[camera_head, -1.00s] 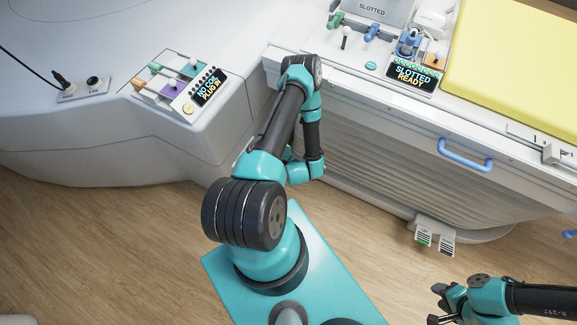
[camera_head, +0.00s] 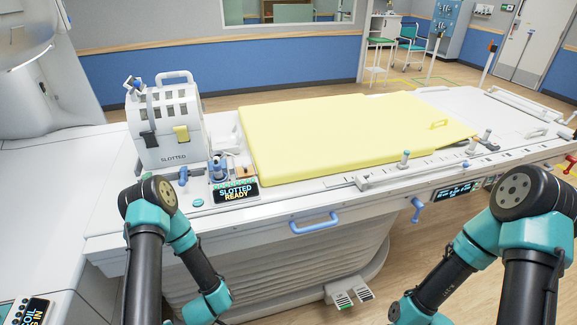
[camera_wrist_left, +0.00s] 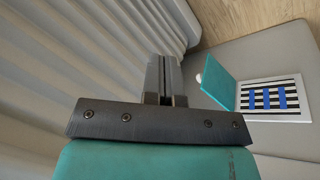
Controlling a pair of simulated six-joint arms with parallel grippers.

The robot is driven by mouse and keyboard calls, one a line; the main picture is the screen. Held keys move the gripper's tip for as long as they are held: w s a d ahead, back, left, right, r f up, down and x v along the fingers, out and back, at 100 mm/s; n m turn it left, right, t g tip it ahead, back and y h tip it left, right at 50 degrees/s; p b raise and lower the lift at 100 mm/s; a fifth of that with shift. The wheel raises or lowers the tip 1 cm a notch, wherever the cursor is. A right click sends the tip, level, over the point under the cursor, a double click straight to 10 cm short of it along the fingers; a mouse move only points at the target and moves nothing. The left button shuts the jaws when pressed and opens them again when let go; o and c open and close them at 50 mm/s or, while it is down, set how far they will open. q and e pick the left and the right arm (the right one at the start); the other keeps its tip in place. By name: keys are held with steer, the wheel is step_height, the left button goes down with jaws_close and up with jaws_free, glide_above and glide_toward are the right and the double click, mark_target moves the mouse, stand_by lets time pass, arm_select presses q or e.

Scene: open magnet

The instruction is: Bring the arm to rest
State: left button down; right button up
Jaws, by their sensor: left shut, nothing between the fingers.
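My left gripper (camera_wrist_left: 164,78) is shut and empty in the left wrist view, its two fingers together. It is near the pale ribbed side (camera_wrist_left: 65,65) of a large body. In the head view my left arm (camera_head: 150,245) is folded, its forearm reaching down past the bottom edge. The left gripper is hidden there. My right arm (camera_head: 530,240) is bent at the lower right, and its gripper is out of the frame.
The white patient table (camera_head: 115,220) with a yellow pad (camera_head: 340,130) stands ahead. A white coil unit (camera_head: 170,125) and a "SLOTTED READY" display (camera_head: 235,191) stand at its left end. A blue handle (camera_head: 314,223) and foot pedals (camera_head: 348,290) project from its front.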

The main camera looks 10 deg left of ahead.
arm_select(q)
steer(key=s+d+r+m+g+h, duration=0.3)
steer(key=d+r+m+h, duration=0.1)
steer(key=d+r+m, duration=0.7)
step_height(320, 180, up, 2)
steer(key=shift+s+d, duration=0.15)
steer(key=shift+d, duration=0.5)
steer(key=shift+a, duration=0.1)
stand_by(0.4)
